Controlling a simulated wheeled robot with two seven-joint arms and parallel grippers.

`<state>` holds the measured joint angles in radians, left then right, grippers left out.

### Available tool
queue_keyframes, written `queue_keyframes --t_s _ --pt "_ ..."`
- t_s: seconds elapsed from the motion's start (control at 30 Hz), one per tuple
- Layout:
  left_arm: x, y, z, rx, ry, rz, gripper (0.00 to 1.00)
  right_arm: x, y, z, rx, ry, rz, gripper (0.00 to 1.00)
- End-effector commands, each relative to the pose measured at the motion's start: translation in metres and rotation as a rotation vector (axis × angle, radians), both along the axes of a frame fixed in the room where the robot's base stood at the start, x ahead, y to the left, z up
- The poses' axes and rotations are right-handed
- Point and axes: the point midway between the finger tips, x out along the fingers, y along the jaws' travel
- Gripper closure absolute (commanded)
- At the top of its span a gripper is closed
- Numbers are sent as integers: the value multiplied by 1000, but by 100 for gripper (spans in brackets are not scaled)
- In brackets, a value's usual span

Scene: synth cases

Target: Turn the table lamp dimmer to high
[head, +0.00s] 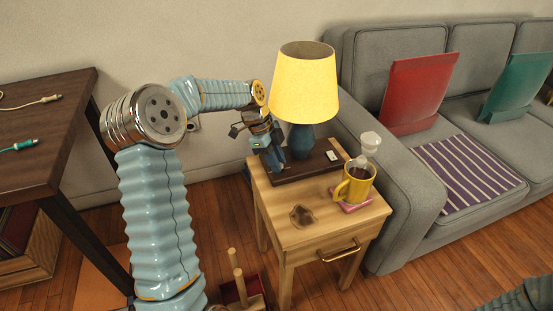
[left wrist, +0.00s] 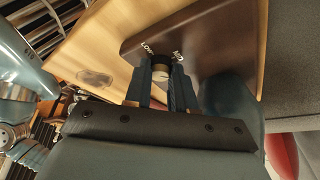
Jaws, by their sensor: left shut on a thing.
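The table lamp has a glowing yellow shade (head: 305,88) and a blue body (head: 301,143). It stands on a dark brown base board (head: 318,163) on the wooden side table. My left gripper (head: 273,160) is at the board's left side, close to the lamp body. In the left wrist view its two fingers (left wrist: 162,88) are shut on the dimmer knob (left wrist: 161,71), which is mostly hidden between them. White lettering on the board beside the knob reads LOW, and a second label, partly covered, looks like MID. The knob's pointer cannot be made out. My right gripper is out of view.
A yellow mug (head: 355,186) stands on a pink coaster at the side table's right. A dark stain (head: 301,215) marks the tabletop. A grey sofa (head: 400,180) adjoins on the right; a dark table (head: 40,130) with cables is at left.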

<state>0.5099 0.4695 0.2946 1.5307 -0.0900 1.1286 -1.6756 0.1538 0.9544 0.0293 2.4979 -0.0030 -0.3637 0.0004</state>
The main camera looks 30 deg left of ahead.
Motion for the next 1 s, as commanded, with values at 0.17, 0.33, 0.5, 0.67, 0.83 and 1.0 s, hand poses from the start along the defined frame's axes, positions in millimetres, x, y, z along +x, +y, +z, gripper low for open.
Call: queue_keyframes --t_s 0.17,0.33,0.5,0.67,0.83,1.0 --pt "1 1 1 1 -1 -34 100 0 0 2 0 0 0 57" --pt "1 1 0 2 -1 -43 100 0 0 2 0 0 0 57" --pt "1 1 0 2 -2 -41 100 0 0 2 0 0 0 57" --pt "1 1 0 2 -2 -41 66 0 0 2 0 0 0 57" --pt "1 1 0 1 -1 -42 50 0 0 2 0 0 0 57" --pt "1 0 0 1 -1 -42 50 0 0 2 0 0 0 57"
